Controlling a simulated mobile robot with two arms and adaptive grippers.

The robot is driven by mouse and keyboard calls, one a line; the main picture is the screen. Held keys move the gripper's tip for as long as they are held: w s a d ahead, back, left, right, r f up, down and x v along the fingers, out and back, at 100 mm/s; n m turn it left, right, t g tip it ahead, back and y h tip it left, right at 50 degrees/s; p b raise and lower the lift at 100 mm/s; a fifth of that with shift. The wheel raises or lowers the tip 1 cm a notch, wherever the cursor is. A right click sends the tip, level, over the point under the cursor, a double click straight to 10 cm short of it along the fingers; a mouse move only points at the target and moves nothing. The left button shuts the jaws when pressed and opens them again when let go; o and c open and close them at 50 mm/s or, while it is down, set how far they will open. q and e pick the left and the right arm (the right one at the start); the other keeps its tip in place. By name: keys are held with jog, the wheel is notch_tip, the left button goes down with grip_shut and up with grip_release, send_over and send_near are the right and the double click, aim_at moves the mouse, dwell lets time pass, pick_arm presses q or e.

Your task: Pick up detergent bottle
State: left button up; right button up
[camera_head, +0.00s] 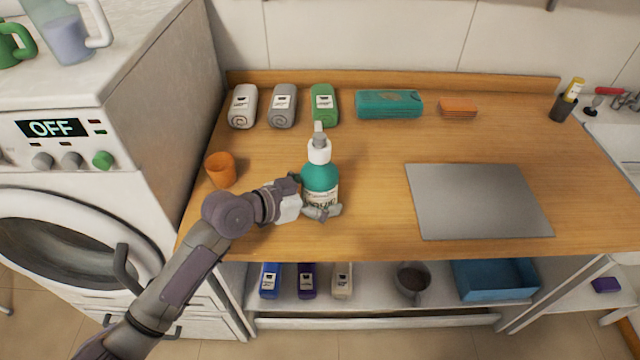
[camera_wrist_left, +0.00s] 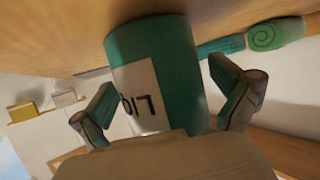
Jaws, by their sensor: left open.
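The detergent bottle (camera_head: 320,178) is teal with a white pump top and a pale label. It stands upright on the wooden counter. My left gripper (camera_head: 308,200) is at the lower part of the bottle, coming from the left and front. In the left wrist view the bottle (camera_wrist_left: 182,75) stands between the two open fingers of the left gripper (camera_wrist_left: 165,105), its label facing the palm. Gaps show between the fingers and the bottle's sides in that view. My right gripper is in neither view.
An orange cup (camera_head: 220,169) stands left of the bottle, near my left arm. Rolled towels, including a green one (camera_head: 324,104), and a teal pack (camera_head: 389,104) lie at the back. A grey board (camera_head: 478,201) lies to the right. The counter between bottle and board is clear.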

aim_at(323, 179)
pick_arm(q)
jog(key=c, duration=1.5)
jog(key=shift+r, duration=0.1)
jog(key=shift+c, duration=1)
jog(key=shift+r, duration=0.55)
jog(key=r, duration=0.3)
jog(key=shift+s+d+r+b, duration=0.2)
jog(key=shift+d+r+b, duration=0.05)
jog(key=shift+d+b, duration=0.05)
jog(key=s+d+r, duration=0.5)
jog(key=d+r, duration=0.1)
jog(key=d, duration=0.3)
jog(key=shift+s+d+r+b, duration=0.2)
jog(key=shift+s+b, duration=0.1)
jog(key=shift+b, duration=0.05)
